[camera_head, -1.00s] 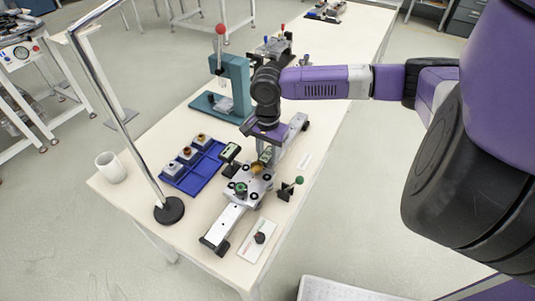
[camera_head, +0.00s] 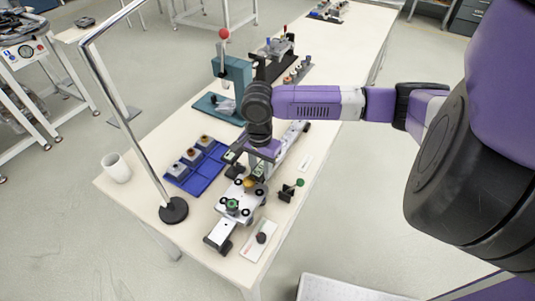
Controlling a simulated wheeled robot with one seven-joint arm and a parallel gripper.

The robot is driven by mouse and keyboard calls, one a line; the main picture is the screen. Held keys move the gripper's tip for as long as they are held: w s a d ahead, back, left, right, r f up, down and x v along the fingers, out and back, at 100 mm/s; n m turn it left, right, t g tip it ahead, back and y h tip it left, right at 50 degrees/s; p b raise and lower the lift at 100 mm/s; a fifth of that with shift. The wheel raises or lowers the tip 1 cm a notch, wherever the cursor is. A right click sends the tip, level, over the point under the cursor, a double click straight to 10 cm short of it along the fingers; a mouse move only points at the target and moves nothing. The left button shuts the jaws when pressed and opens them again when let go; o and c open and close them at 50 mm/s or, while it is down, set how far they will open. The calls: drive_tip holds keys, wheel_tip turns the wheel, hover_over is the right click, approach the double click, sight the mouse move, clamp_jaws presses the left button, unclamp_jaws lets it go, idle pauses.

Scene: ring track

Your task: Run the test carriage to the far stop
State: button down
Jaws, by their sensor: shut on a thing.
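The test carriage (camera_head: 231,208) is a grey metal plate with dark wheels or screws and a green knob, sitting on a straight pale rail (camera_head: 220,233). The rail runs from the back right to the front left of the table, with a dark block at its near end. The carriage stands close to that near end, with a short bare stretch of rail before the block. My gripper (camera_head: 251,178) points down at the carriage's rear part by a yellow knob and is shut on it. The fingertips are small and partly hidden by the gripper body.
A blue tray (camera_head: 207,181) with several small parts lies left of the rail. A teal press (camera_head: 236,75) stands behind. A green-knobbed lever (camera_head: 290,190) sits just right of the carriage.

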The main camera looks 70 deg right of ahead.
sight(247, 183)
drive_tip(key=a, duration=0.2)
drive_tip(key=w+a+p, duration=0.1)
drive_tip(key=a, duration=0.1)
drive_tip(key=a+p, duration=0.1)
drive_tip(key=a, duration=0.2)
drive_tip(key=shift+w+a, duration=0.1)
drive_tip(key=shift+w, duration=0.25)
drive_tip(key=shift+a, duration=0.1)
drive_tip(key=c, duration=1)
unclamp_jaws()
drive_tip(key=shift+r, duration=0.2)
wheel_tip(247, 183, up, 8)
drive_tip(key=shift+f, duration=0.25)
